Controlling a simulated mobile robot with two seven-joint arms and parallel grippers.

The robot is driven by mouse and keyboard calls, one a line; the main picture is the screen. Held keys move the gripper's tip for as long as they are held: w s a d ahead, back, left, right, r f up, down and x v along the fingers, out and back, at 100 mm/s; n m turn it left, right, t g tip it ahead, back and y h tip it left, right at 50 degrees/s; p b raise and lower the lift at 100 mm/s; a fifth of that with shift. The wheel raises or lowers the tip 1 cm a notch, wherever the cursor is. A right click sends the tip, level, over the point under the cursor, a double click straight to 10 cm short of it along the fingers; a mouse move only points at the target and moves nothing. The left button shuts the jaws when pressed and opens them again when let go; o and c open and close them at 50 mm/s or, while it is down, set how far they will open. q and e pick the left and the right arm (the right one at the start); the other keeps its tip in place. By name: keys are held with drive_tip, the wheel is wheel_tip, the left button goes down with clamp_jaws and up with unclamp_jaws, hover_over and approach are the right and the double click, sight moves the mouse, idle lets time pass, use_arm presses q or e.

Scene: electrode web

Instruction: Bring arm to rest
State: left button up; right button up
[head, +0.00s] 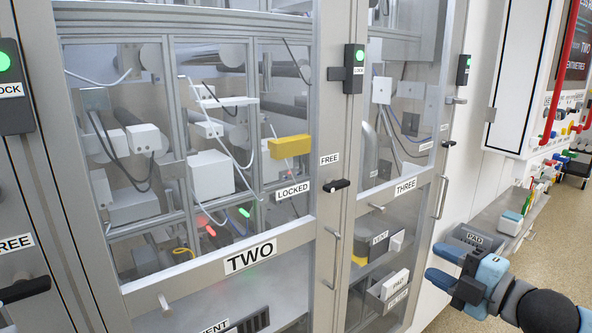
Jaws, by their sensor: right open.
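My right gripper (440,266) comes in from the lower right, with its blue fingers pointing left. Its two fingers are apart and nothing shows between them. It hangs in front of the cabinet's right end, below and right of the door labelled THREE (405,187). My left gripper is out of view.
The door labelled TWO (249,258) fills the middle, its black handle (337,185) between the labels FREE and LOCKED. A vertical bar handle (441,197) sticks out near my right arm. A wall panel with red pipes (556,80) stands at right. Speckled floor (545,258) is clear.

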drive_tip(key=s+a+f+m+h+p, duration=0.25)
drive_tip(key=f+m, duration=0.35)
drive_tip(key=f, duration=0.3)
drive_tip(key=s+a+f+m+h+p, duration=0.15)
drive_tip(key=s+f+m, duration=0.35)
drive_tip(key=f, duration=0.5)
drive_tip(key=s+a+f+m+g+h+p, duration=0.1)
drive_tip(key=s+f+m+g+h+p, duration=0.2)
drive_tip(key=s+f+m, duration=0.6)
drive_tip(key=s+f, duration=0.5)
drive_tip(key=s, duration=0.1)
drive_tip(key=shift+a+f+h+p, duration=0.25)
drive_tip(key=shift+a+h+p, duration=0.1)
drive_tip(key=shift+h+p, duration=0.05)
